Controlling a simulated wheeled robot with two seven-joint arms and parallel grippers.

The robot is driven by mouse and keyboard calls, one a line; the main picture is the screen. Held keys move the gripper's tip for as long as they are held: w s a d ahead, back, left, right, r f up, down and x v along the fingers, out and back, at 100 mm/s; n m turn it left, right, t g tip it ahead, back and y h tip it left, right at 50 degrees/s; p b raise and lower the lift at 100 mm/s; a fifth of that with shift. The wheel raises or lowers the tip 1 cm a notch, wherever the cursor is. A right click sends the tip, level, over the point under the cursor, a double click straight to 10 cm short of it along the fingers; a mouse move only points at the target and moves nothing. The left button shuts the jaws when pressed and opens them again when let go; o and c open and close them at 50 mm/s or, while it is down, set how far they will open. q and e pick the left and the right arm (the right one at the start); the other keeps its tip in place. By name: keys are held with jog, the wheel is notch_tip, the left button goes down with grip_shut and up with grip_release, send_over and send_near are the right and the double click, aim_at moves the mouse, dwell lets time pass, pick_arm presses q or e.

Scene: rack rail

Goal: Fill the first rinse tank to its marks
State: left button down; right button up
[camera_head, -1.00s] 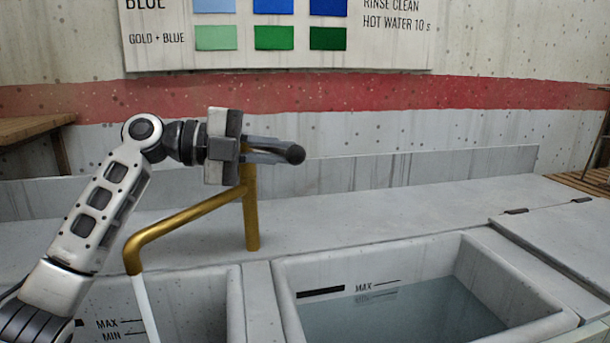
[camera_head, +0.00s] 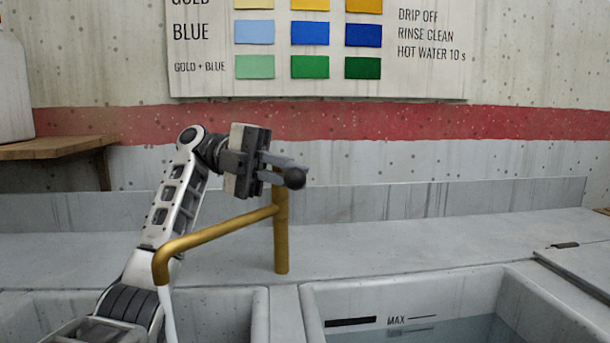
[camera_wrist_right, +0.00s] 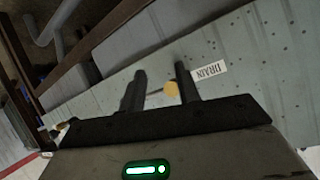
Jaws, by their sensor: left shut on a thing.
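The brass tap (camera_head: 281,235) stands on the ledge behind the tanks. Its spout reaches left over the left tank (camera_head: 235,305), and a pale stream (camera_head: 168,312) falls from its end. My left gripper (camera_head: 285,172) is shut on the tap's lever at the top of the post; the lever's dark round knob shows past the fingertips. The left tank's marks and water level are out of view or hidden by my arm. In the right wrist view my right gripper (camera_wrist_right: 159,88) is open, its fingers apart near a yellow knob (camera_wrist_right: 171,90) beside a DRAIN label (camera_wrist_right: 209,70).
The right tank (camera_head: 420,290) holds water near its MAX mark (camera_head: 397,320). A colour chart (camera_head: 320,80) hangs on the wall. A wooden shelf (camera_head: 55,148) with a white container (camera_head: 12,90) is at the left.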

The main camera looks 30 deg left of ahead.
dwell(0.3)
pick_arm(q)
jog(key=c, duration=1.5)
grip_release()
jog(key=shift+a, duration=0.1)
